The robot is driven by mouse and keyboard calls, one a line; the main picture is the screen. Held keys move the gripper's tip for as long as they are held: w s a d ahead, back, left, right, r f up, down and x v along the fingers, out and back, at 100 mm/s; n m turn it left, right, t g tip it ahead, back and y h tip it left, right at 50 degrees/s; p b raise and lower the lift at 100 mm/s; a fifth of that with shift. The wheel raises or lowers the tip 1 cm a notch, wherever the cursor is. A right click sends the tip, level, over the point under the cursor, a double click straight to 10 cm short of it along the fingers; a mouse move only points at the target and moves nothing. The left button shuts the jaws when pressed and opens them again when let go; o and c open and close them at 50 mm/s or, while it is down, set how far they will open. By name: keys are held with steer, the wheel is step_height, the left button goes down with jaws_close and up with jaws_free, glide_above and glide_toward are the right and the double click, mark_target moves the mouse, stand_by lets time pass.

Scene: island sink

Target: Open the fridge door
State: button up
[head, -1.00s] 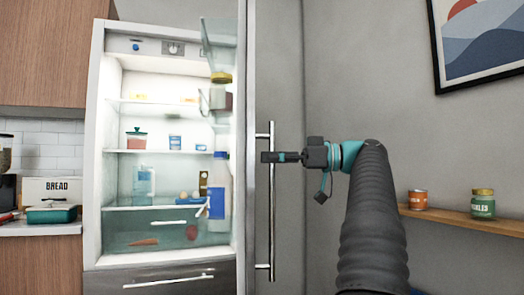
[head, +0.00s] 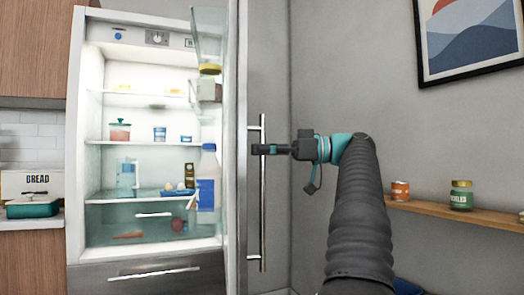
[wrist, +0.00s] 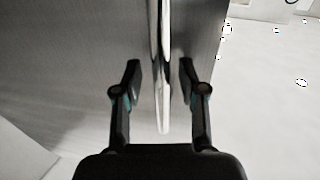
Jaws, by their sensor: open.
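The fridge door (head: 236,215) stands wide open, swung out to the right and seen nearly edge-on in the head view. The lit interior (head: 150,105) shows, with shelves of food. A long vertical bar handle (head: 263,215) runs down the door's outer face. My gripper (head: 258,149) is at the handle's upper part in the head view. In the wrist view my gripper (wrist: 158,80) is open, with the bar handle (wrist: 161,112) between its two fingers. A gap shows on both sides of the bar. The door's metal face (wrist: 100,60) lies beyond the fingers.
A wooden wall shelf (head: 430,210) with an orange can (head: 400,190) and a green jar (head: 461,195) is at the right. A grey wall (head: 345,80) stands behind the arm. A counter with a bread box (head: 32,184) is at the left.

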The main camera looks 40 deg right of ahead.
steer(key=v, duration=0.7)
steer(key=shift+s+d, duration=0.2)
